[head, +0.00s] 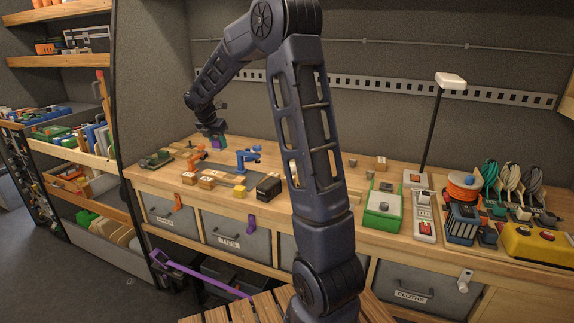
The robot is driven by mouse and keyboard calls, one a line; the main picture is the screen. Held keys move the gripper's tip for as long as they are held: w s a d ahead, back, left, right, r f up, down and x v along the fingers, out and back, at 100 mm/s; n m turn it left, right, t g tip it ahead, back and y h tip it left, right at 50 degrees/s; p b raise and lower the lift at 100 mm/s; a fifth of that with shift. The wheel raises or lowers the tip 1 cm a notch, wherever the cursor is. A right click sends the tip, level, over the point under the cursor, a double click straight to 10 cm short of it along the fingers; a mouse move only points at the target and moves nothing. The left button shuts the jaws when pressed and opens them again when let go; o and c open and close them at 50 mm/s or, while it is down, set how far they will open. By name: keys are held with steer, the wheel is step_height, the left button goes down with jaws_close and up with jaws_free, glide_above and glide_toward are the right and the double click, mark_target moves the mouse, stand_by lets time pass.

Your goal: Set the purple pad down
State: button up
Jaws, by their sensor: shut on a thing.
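My gripper (213,133) is at the end of my arm, above the back left part of the wooden workbench. It is shut on the purple pad (219,143), of which a small purple patch shows just under the fingers. The rest of the pad is hidden or too small to make out. The pad looks held a little above or close to the bench top; I cannot tell whether it touches.
A blue cord hook (247,159) stands right of my gripper, and an orange hook (193,160) stands left of it. Small blocks, a black box (269,187) and a green tray (384,206) sit along the bench (330,205). A lamp (451,81) stands at right.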

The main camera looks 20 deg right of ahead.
steer(key=w+d+m+g, duration=0.1)
steer(key=d+m, duration=0.3)
steer(key=d, duration=0.8)
steer(key=m+g, duration=0.5)
steer(key=m, duration=0.9)
glide_above(348, 182)
steer(key=w, duration=0.1)
steer(key=f, duration=1.9)
steer(key=shift+w+a+f, duration=0.15)
steer(key=shift+a+f, duration=0.2)
steer(key=shift+f, duration=0.05)
steer(key=shift+f, duration=0.1)
steer(key=o, duration=0.7)
steer(key=shift+c, duration=0.2)
steer(key=o, duration=0.3)
